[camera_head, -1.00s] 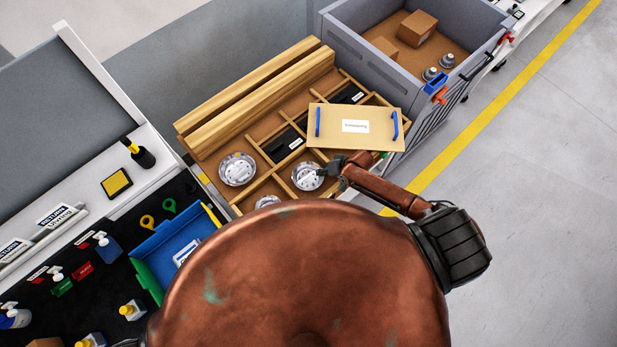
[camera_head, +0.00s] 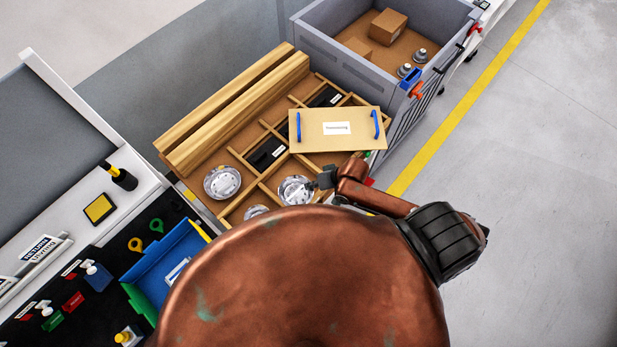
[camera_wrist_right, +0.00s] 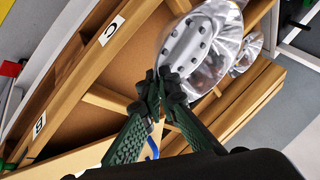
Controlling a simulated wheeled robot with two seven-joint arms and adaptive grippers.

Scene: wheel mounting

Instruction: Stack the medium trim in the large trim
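The large trim (camera_head: 222,182), a round silvery disc, lies in a left compartment of the wooden divided tray (camera_head: 233,213). The medium trim (camera_head: 297,189), a smaller silvery disc with a ring of holes, is at my right gripper (camera_head: 324,178), to the right of the large trim. In the right wrist view the fingers (camera_wrist_right: 163,85) are brought together on the near rim of the medium trim (camera_wrist_right: 197,45). It overlaps the dividers there and looks raised, but its exact height is unclear. Another silvery disc (camera_wrist_right: 247,53) shows behind it. My left gripper is not in view.
A third round part (camera_head: 256,211) is partly hidden behind my body. A board with blue handles (camera_head: 337,142) covers the tray's right part. Wooden beams (camera_head: 235,110) lie along its back. A blue bin (camera_head: 165,265) is at the left, a grey crate (camera_head: 345,22) beyond.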

